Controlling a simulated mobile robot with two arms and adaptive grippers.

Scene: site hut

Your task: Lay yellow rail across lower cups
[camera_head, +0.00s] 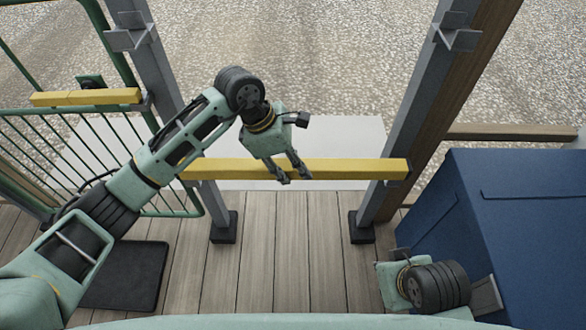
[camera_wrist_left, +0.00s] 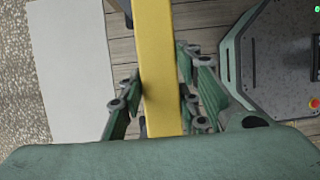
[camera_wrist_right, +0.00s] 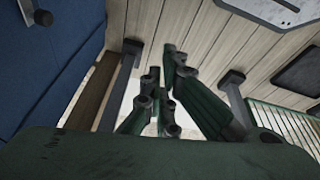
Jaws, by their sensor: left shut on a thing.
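The long yellow rail (camera_head: 350,168) lies roughly level across the gap between two grey posts, the left post (camera_head: 165,75) and the right post (camera_head: 405,120). Its ends overlap both posts in the head view. My left gripper (camera_head: 290,174) is shut on the rail near its middle; in the left wrist view the rail (camera_wrist_left: 158,65) passes between the fingers (camera_wrist_left: 160,95). The lower cups are hidden by the rail and cannot be made out, so I cannot tell whether it rests in them. My right gripper (camera_wrist_right: 160,95) looks shut and empty, low by the blue box.
Upper cups show on the left post (camera_head: 130,37) and right post (camera_head: 457,38). A shorter yellow bar (camera_head: 85,97) sits on the green gate (camera_head: 90,150) at left. A large blue box (camera_head: 530,220) fills the right. A dark mat (camera_head: 125,278) lies on the plank floor (camera_head: 290,240).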

